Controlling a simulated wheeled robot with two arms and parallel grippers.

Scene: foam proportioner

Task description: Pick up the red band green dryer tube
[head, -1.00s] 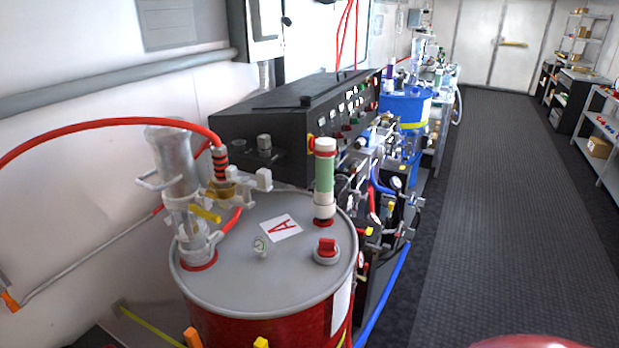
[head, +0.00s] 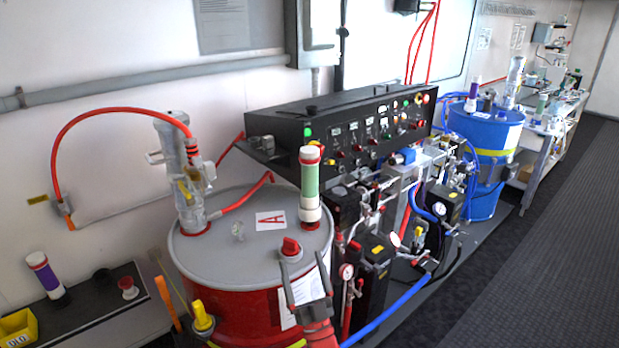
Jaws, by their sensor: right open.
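The green dryer tube (head: 310,185) with a red band near its white top stands upright on the lid of the red drum marked A (head: 190,250), at its right rear part. My right gripper (head: 302,260) comes up from the bottom of the head view, in front of the drum's near right edge. Its two dark fingers are apart with nothing between them. It is below the tube in the picture and clear of it. My left gripper is out of view.
A red knob (head: 291,246) on the lid lies between gripper and tube. A pump (head: 183,170) with a red hose stands on the lid's left. The black control box (head: 345,130) is behind. A purple tube (head: 44,273) stands at left, a blue drum (head: 485,130) at right.

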